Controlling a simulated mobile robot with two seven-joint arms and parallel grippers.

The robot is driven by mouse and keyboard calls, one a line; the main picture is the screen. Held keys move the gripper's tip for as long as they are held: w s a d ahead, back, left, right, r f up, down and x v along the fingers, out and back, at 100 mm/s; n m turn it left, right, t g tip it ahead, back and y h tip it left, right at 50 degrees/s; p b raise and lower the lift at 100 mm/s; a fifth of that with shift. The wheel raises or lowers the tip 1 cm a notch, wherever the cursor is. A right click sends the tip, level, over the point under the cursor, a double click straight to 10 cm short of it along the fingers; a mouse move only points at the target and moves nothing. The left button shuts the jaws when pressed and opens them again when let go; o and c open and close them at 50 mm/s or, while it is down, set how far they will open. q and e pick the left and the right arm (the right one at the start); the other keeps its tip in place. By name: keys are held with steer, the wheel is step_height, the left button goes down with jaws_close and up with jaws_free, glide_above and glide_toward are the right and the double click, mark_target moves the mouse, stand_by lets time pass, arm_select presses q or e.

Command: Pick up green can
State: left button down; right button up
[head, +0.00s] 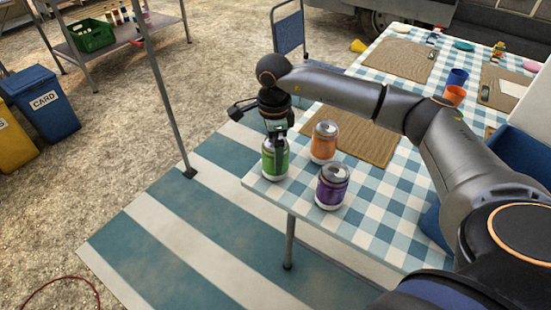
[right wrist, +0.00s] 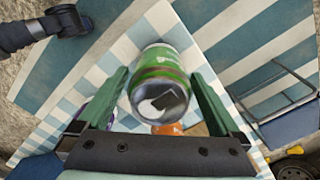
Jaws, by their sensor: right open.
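The green can (head: 275,162) stands upright near the front left corner of the checked table. My right gripper (head: 277,140) is directly above it, pointing down, and partly hides its top. In the right wrist view the green can (right wrist: 160,85) lies between the two open fingers of the right gripper (right wrist: 163,95), with a visible gap on each side. I cannot tell from these frames how far the fingertips reach down its sides. The left gripper is not in the head view.
An orange can (head: 324,142) stands close right of the green can, and a purple can (head: 332,186) stands in front right. A woven placemat (head: 372,145) lies behind them. Blue (head: 457,78) and orange (head: 453,95) cups stand farther back. The table's near edge is close.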

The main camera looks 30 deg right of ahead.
step_height(320, 180, down, 4)
steer(key=shift+s+d+f, duration=0.1)
steer(key=shift+d+f, duration=0.05)
steer(key=shift+f, duration=0.1)
steer(key=shift+c, duration=0.2)
steer(key=shift+r, duration=0.1)
jaws_close()
stand_by(0.4)
